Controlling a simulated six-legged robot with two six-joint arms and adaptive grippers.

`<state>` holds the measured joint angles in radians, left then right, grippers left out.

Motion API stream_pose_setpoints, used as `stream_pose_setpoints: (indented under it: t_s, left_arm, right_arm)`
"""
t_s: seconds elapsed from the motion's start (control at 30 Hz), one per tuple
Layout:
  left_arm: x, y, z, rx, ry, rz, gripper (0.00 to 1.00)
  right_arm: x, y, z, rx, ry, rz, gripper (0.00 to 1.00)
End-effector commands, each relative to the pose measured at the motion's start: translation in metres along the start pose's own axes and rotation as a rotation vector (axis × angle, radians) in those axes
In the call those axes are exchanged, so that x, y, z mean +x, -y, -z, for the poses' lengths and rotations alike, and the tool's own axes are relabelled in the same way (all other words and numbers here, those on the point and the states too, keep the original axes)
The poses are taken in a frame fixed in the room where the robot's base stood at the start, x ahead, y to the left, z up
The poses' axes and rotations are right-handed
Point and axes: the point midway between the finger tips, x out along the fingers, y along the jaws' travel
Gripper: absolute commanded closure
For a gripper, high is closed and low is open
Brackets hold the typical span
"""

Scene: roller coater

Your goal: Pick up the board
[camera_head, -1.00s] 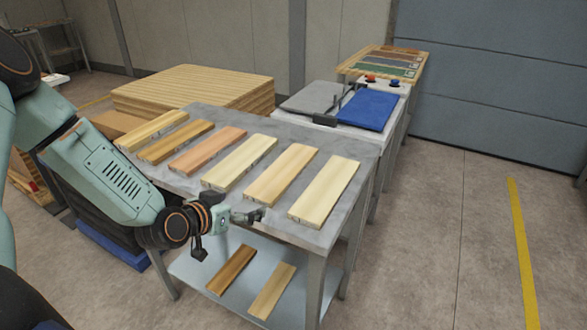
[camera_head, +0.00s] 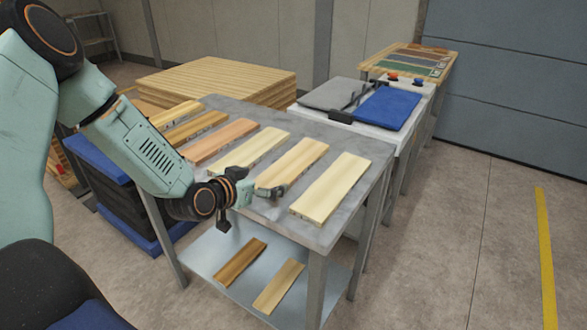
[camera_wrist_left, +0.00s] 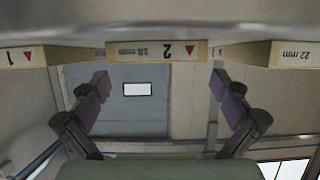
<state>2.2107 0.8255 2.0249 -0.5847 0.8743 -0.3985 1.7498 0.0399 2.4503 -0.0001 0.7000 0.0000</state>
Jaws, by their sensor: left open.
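Several light wooden boards lie side by side on a grey table (camera_head: 345,236). My left gripper (camera_head: 272,191) is open and empty at the front end of the second board from the right (camera_head: 293,162). The pale rightmost board (camera_head: 331,189) and a yellowish board (camera_head: 251,153) lie on either side of it. In the left wrist view, the fingers (camera_wrist_left: 160,88) stand wide apart. My right gripper is out of view.
Two boards (camera_head: 240,262) lie on the table's lower shelf (camera_head: 208,262). A stack of wooden panels (camera_head: 225,80) stands behind the table. Beside it is a machine with a blue plate (camera_head: 388,108). Open floor (camera_head: 450,240) lies to the right.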

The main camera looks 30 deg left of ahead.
Motion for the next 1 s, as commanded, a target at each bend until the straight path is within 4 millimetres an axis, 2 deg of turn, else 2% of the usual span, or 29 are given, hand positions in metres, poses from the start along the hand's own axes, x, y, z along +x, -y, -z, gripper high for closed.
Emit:
stream_pose_setpoints:
  t_s: [0.1, 0.3, 0.67, 1.0]
  left_arm:
    - [0.018, -0.001, -0.004, 0.008, 0.001, -0.001, 0.00]
    - [0.040, -0.003, -0.002, 0.005, 0.000, -0.001, 0.00]
    - [0.046, -0.003, -0.001, 0.000, 0.000, 0.000, 0.01]
    - [0.046, -0.003, -0.001, 0.001, 0.000, -0.001, 0.30]
  right_arm:
    - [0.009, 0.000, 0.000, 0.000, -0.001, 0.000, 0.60]
    - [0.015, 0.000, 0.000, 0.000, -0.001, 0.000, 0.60]
    - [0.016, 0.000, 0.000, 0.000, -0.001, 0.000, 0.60]
    - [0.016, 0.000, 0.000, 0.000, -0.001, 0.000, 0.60]
